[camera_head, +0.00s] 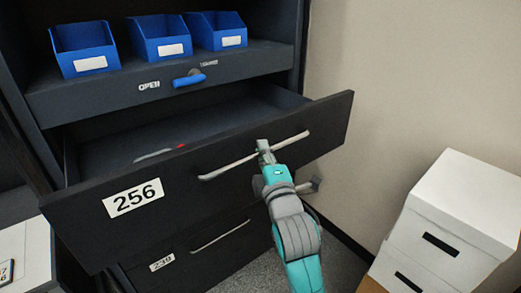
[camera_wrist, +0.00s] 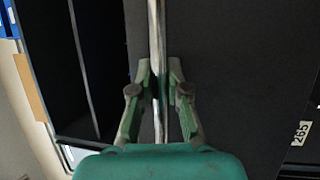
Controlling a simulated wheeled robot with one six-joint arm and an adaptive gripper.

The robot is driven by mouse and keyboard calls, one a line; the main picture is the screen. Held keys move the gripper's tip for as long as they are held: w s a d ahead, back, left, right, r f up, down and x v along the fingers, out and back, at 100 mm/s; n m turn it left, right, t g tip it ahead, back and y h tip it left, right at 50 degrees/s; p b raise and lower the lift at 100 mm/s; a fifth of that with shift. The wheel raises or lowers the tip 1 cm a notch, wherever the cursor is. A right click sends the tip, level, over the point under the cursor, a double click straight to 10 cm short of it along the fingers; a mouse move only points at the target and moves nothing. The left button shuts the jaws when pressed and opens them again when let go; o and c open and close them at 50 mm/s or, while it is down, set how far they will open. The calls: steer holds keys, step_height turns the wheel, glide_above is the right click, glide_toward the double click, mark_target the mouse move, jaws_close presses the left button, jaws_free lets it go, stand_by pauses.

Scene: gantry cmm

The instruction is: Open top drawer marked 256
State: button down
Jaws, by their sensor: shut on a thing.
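The top drawer (camera_head: 80,218), dark with a white label reading 256 (camera_head: 133,197), is pulled well out of its cabinet in the head view. A long light bar handle (camera_head: 230,164) runs across its front. My gripper (camera_head: 263,148) is at the handle, right of the label, and is shut on it. In the wrist view the handle (camera_wrist: 155,45) passes between the two fingers of my gripper (camera_wrist: 160,88). The drawer interior (camera_head: 170,140) shows, with a small red item and a pale item inside.
Blue bins (camera_head: 160,38) stand on the shelf above, over a blue lever (camera_head: 189,79) beside the word OPEN. A lower drawer (camera_head: 215,248) is shut. White boxes (camera_head: 455,205) stand at right. A wall is behind.

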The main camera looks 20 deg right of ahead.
steer(key=shift+s+d, duration=0.1)
steer(key=shift+s, duration=0.25)
steer(key=c, duration=1.1)
jaws_free()
steer(key=shift+c, duration=0.2)
steer(key=v, duration=1.2)
